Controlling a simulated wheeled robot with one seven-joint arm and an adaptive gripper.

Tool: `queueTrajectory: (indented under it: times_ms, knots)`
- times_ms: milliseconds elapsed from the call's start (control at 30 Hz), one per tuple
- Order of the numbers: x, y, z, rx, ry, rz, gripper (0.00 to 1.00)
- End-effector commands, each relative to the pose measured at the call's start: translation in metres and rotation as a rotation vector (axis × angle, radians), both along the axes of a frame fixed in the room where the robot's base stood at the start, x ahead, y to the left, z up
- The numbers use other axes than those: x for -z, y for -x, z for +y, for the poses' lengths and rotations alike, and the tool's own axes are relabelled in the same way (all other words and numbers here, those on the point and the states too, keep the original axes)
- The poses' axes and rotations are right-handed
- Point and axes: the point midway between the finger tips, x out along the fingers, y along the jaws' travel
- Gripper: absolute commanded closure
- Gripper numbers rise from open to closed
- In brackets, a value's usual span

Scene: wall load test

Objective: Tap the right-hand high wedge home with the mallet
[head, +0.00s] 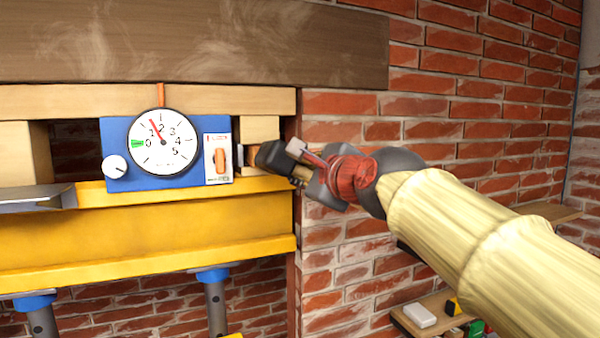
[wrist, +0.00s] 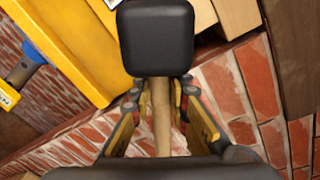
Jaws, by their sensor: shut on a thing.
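My gripper (head: 303,174) is shut on the wooden handle of the mallet (head: 271,157), at the right end of the yellow beam. In the wrist view the fingers (wrist: 160,105) close on the handle, and the black mallet head (wrist: 157,38) stands out beyond them. A small brown wooden piece (head: 247,148), which looks like the right-hand high wedge, shows between a pale wood block and the yellow beam, just left of the mallet head. The head partly hides it. I cannot tell whether the mallet head touches it. In the wrist view the mallet head hides that spot.
A blue gauge box (head: 117,132) with a round dial, its red needle near 1, stands close left of the mallet. The yellow beam (head: 150,235) runs below and a dark timber (head: 200,45) above. Brick wall (head: 455,110) and low shelves (head: 437,312) lie right.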

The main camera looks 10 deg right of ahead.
Motion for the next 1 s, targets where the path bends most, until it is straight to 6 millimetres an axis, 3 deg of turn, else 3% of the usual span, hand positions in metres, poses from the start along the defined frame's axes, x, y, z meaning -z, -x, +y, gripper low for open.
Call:
queueTrajectory:
  times_ms: [267,700,1000]
  knots:
    - [-0.001,-0.002,0.001,0.0,0.0,-0.001,1.0]
    - [-0.002,-0.035,0.01,0.0,0.0,-0.001,1.0]
    - [-0.001,-0.033,0.009,0.0,-0.001,-0.002,1.0]
